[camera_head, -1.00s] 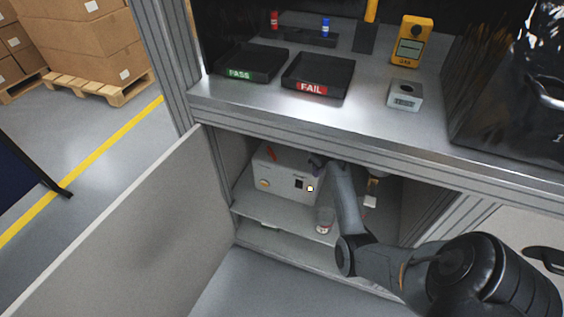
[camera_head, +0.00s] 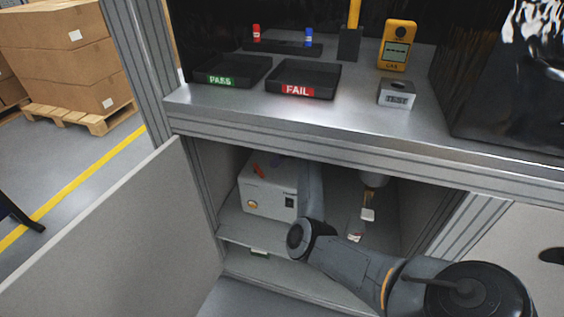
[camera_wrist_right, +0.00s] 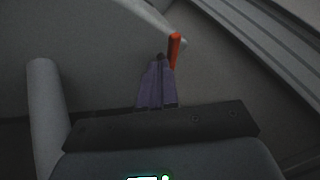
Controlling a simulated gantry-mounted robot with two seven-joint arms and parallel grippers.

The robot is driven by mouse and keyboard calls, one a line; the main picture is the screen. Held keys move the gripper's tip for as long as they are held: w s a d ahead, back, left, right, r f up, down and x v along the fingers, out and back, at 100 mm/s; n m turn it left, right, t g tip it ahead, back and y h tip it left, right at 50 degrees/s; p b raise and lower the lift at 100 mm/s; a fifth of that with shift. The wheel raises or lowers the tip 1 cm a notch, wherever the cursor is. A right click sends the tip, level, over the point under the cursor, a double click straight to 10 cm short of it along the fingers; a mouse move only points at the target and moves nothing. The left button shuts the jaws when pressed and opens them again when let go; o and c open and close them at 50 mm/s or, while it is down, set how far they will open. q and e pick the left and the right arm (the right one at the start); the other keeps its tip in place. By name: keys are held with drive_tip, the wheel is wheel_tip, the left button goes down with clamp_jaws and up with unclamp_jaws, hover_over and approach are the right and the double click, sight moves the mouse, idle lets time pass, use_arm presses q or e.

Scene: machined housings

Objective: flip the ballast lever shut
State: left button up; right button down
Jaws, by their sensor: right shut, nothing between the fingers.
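The ballast box (camera_head: 262,198) is a pale box on the cabinet shelf in the head view. Its orange-red ballast lever (camera_head: 258,171) stands up at a slant from the top, towards the left. In the right wrist view the lever (camera_wrist_right: 175,50) is a short upright orange bar. My right gripper (camera_wrist_right: 160,58) is shut and empty, its fingertips just left of the lever in that view. I cannot tell whether they touch it. In the head view my right arm reaches into the cabinet, covers the right part of the box, and largely hides the gripper. My left gripper is not in view.
The open cabinet door (camera_head: 120,240) stands at the left. The worktop edge (camera_head: 300,140) overhangs the opening. Above are the PASS tray (camera_head: 229,72), FAIL tray (camera_head: 303,80) and a yellow gas meter (camera_head: 397,46).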

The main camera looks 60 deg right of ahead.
sight(259, 173)
drive_tip(key=shift+b+x, duration=1)
drive_tip(key=shift+x, duration=1.4)
drive_tip(key=shift+w, duration=0.1)
